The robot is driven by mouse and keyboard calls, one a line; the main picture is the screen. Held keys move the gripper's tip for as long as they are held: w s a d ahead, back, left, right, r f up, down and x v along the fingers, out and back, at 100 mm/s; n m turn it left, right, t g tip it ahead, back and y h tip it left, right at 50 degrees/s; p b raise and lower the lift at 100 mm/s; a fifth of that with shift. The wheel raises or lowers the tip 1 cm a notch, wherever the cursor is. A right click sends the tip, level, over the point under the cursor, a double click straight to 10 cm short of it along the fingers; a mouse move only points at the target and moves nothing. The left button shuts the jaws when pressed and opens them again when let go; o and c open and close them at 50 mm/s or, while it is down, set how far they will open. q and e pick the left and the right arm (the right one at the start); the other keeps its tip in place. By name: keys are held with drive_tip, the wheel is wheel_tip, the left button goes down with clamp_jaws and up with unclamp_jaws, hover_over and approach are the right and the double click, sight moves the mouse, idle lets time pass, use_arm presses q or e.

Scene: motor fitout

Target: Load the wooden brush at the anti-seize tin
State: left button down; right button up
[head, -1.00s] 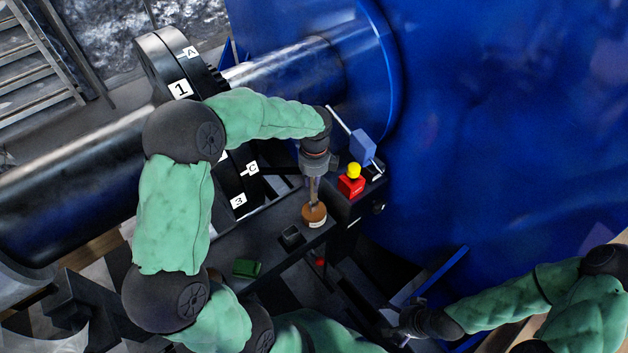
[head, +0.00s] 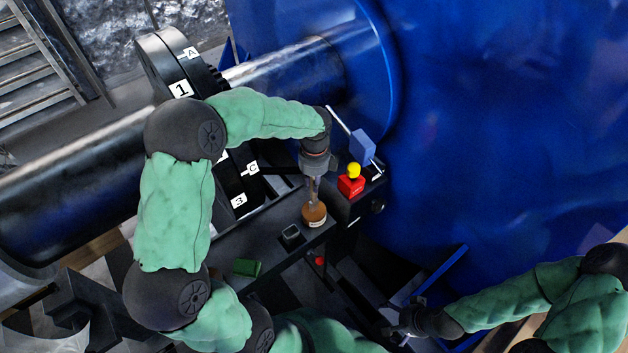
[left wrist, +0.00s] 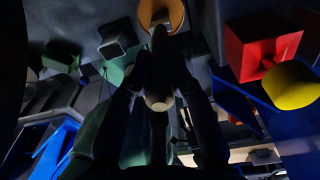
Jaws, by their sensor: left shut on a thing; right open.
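The anti-seize tin (head: 315,221) stands at the near edge of the dark bench, its round top copper-brown. It also shows at the top of the left wrist view (left wrist: 174,14). My left gripper (head: 314,178) points down above the tin, shut on the wooden brush (left wrist: 158,65). The brush's pale handle end faces the wrist camera and its far end points to the tin. Its bristles are hidden, so I cannot tell whether they touch the paste. My right gripper (head: 397,326) is open and empty, low on the right, away from the tin.
A red box with a yellow button (head: 351,186) and a blue block (head: 362,146) stand right of the tin. A small black square holder (head: 291,236) and a green block (head: 246,268) lie to its left. A flanged coupling with label plates (head: 180,90) stands behind.

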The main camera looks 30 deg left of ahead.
use_arm(q)
wheel_tip(320, 180, up, 7)
drive_tip(key=p, duration=0.6)
drive_tip(key=shift+p, duration=0.3)
drive_tip(key=shift+f, duration=0.1)
idle(0.8)
